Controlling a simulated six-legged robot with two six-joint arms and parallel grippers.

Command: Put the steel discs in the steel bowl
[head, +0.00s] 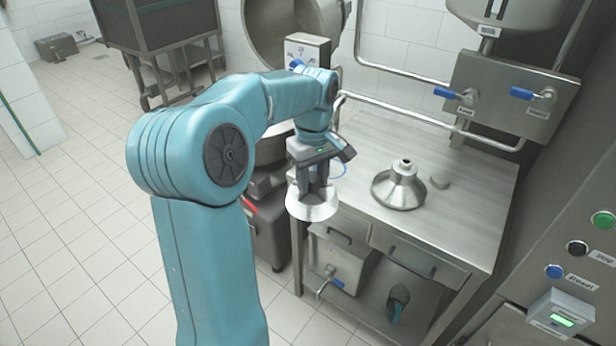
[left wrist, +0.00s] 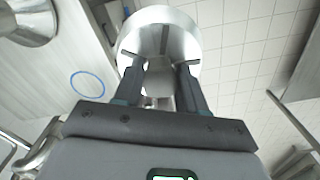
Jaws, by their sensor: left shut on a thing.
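My left gripper (head: 312,188) points down, shut on a shiny flared steel disc (head: 312,208). It holds the disc clear of the floor, at the left edge of the steel table. In the left wrist view the disc (left wrist: 158,32) sits between and beyond the fingertips (left wrist: 158,70). A cone-shaped steel piece with a short neck (head: 399,186) stands on the table; I cannot tell whether it is one disc or a stack. A round steel vessel (head: 270,150), perhaps the bowl, is partly hidden behind my left arm. My right gripper is not in view.
The steel table (head: 450,235) has free room right of the cone. A blue ring (left wrist: 88,85) marks the tabletop. Rails and a panel with blue-handled valves (head: 505,95) stand behind; a button panel (head: 575,270) is at right.

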